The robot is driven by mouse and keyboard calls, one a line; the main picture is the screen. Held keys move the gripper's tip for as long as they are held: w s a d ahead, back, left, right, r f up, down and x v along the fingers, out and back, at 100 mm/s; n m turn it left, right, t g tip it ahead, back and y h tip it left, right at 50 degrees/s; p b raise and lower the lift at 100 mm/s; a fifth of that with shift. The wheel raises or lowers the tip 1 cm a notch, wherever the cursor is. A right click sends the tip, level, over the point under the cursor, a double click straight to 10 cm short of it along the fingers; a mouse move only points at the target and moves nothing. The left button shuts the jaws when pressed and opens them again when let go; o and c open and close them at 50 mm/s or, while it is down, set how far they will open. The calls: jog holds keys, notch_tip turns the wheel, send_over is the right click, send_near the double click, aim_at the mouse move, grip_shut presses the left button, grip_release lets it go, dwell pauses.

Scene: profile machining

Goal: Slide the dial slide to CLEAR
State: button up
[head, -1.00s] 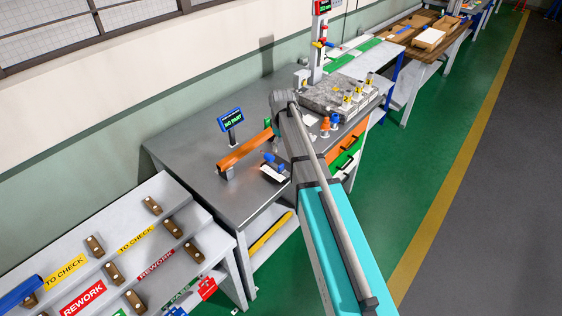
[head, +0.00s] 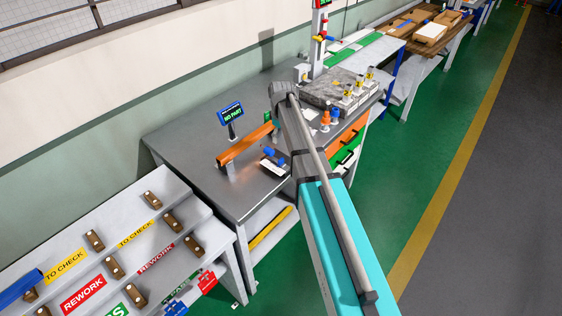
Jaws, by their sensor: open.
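An orange bar (head: 247,146) stands on short grey supports on the grey metal bench. A small pale block with blue parts (head: 274,157) sits in front of it, beside my arm. Behind the bar a blue-framed display (head: 231,116) reads NO PART. I cannot tell which of these parts is the dial slide, and no CLEAR mark is readable. My grey and turquoise arm reaches up over the bench from the bottom right. My gripper is not visible; the arm may hide it. A small green part shows just left of the arm's far end.
A grey slab (head: 329,88) with several yellow-marked blocks lies at the bench's far end, below a column (head: 319,50) with a red-framed display. Orange and blue pieces (head: 328,119) stand near the right edge. A stepped rack (head: 185,212) with brown blocks is at lower left.

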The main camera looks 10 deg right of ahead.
aim_at(281, 159)
jog(key=shift+f+b, duration=6.05)
jog(key=shift+f, duration=0.25)
grip_shut()
